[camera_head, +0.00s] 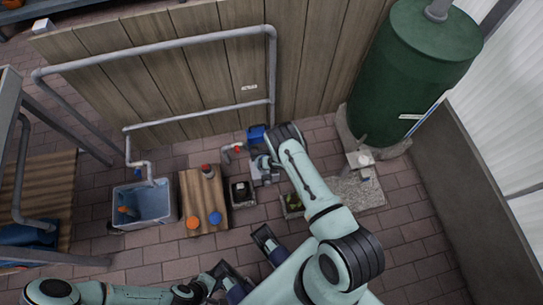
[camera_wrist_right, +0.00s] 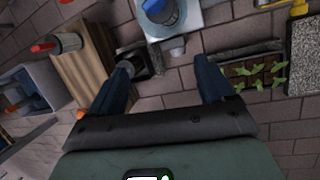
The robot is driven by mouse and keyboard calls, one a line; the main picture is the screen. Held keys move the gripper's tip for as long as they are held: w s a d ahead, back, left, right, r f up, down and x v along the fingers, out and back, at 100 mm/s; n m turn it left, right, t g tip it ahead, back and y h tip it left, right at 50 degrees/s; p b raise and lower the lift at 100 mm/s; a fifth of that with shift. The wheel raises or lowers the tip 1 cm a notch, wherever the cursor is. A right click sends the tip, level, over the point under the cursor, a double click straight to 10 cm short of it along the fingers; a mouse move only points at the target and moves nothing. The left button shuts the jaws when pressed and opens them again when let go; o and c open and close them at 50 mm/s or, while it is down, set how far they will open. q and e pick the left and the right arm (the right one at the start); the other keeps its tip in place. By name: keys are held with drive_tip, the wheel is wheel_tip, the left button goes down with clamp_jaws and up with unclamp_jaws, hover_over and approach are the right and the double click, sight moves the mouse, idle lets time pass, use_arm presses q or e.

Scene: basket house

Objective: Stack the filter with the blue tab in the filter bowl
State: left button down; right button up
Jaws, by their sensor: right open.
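A round blue piece (camera_head: 215,218), which may be the filter with the blue tab, lies on a wooden board (camera_head: 181,195) beside an orange one (camera_head: 193,222). A blue cylinder (camera_wrist_right: 160,12) on a pale square base shows at the top of the right wrist view. I cannot tell which thing is the filter bowl.
A blue-grey tub (camera_head: 128,206) stands left of the board. A dark box (camera_head: 243,192) stands right of it. A planter (camera_wrist_right: 250,75) lies farther right. Pipes (camera_head: 200,42) run along the wooden wall. A green tank (camera_head: 415,70) stands at the back right.

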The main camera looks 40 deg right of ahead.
drive_tip(key=s+a+r+m+g+y, duration=0.2)
drive_tip(key=s+a+r+m, duration=0.6)
drive_tip(key=m, duration=0.8)
drive_tip(key=s+a+r+m+g+y, duration=0.1)
drive_tip(key=s+a+r+m+g, duration=0.1)
drive_tip(key=s+a+r+m, duration=0.6)
drive_tip(key=s+a+m, duration=0.4)
drive_tip(key=s+m, duration=0.4)
drive_tip(key=s, duration=0.1)
drive_tip(key=shift+a+m+g+y, duration=0.3)
drive_tip(key=shift+a+y, duration=0.05)
drive_tip(key=shift+y, duration=0.05)
